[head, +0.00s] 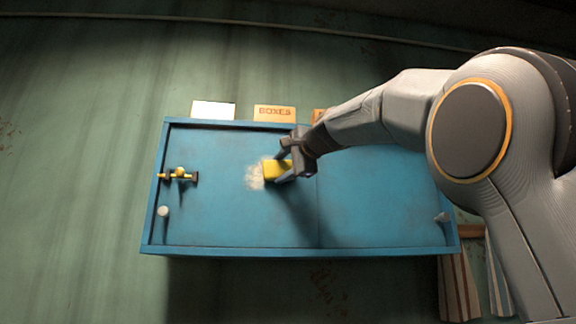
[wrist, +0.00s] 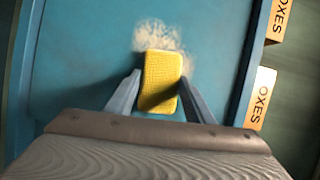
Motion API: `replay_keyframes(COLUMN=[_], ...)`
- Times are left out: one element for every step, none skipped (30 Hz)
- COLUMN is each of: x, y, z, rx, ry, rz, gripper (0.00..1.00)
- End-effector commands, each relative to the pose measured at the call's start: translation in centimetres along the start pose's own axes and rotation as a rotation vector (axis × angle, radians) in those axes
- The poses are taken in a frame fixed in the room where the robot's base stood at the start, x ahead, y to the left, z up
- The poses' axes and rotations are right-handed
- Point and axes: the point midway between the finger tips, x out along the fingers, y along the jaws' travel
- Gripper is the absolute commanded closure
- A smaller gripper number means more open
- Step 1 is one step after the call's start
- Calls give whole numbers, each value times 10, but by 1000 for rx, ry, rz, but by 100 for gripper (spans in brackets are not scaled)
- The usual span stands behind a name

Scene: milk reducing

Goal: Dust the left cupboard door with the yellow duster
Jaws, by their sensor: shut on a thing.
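The blue cupboard (head: 345,215) is on the green wall, with its left door (head: 225,215) and right door side by side. A pale dusty patch (head: 254,176) marks the left door right of its middle, and also shows in the wrist view (wrist: 152,36). My gripper (head: 284,168) is shut on the yellow duster (head: 273,170), which also shows in the wrist view (wrist: 163,80). The duster is at the right side of the patch and overlaps it in the picture. I cannot tell for certain whether it touches the door.
A yellow and dark latch-like fitting (head: 180,175) and a pale round knob (head: 163,211) are at the left door's left edge. Another knob (head: 441,217) is at the far right. Cards and "BOXES" labels (head: 274,112) stand along the top edge. Striped cloth (head: 458,285) hangs below right.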

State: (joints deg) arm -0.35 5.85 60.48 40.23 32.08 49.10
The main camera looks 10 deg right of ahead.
Motion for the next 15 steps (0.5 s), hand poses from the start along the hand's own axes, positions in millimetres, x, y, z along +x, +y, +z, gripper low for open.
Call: replay_keyframes(x=[3,3,3,4,4,5,6,7,8,9,10,11,11,12,13], y=[2,3,3,2,2,2,2,1,1,1,1,0,0,0,0], z=[1,2,3,5,6,9,11,14,17,20,22,24,27,29,31], rx=[1,1,1,1,1,1,1,1,2,2,2,2,2,1,1], ry=[-1,-1,-2,-2,-2,-3,-3,-3,-3,-4,-4,-3,-3,-3,-3], rz=[4,4,4,5,5,5,5,5,5,6,7,6,5,5,6], gripper=[70,70,70,70,70,70,70,70,70,70,70,70,70,70,70])
